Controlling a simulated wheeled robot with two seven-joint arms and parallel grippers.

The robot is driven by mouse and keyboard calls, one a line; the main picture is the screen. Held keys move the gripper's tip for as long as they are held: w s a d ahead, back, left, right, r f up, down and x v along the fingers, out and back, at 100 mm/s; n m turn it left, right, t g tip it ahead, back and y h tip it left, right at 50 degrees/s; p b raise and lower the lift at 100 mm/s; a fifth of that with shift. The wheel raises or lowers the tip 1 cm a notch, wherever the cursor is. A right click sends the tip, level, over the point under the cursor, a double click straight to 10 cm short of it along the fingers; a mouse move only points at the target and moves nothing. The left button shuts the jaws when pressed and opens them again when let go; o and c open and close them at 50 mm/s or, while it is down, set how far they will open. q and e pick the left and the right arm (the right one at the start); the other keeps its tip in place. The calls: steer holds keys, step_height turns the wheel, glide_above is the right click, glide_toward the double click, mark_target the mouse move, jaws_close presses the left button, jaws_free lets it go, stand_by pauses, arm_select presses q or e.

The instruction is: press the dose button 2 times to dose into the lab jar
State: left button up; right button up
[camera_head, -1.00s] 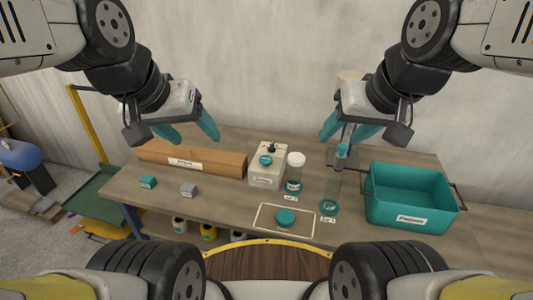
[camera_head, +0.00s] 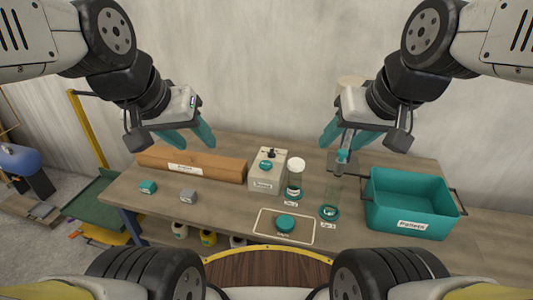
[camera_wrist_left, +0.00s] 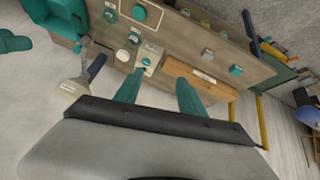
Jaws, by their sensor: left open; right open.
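A white box (camera_head: 265,182) with a teal round button (camera_head: 266,167) and a small black knob on top stands at the middle of the bench. It also shows in the left wrist view (camera_wrist_left: 149,56). Beside it is a clear jar with a white lid (camera_head: 296,164) and teal bands. Which one is the lab jar I cannot tell; the labels are too small. My left gripper (camera_head: 188,138) is open and empty above the brown box.
A teal dome (camera_head: 285,222) sits on an outlined mat (camera_head: 263,228) at the front. A teal crate (camera_head: 410,203) stands at right. A long brown box (camera_head: 215,166) lies at back left. Teal (camera_head: 148,187) and grey (camera_head: 188,195) blocks lie at left, with clear bench between them and the mat.

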arm_select(q)
jaws_close()
stand_by(1.4)
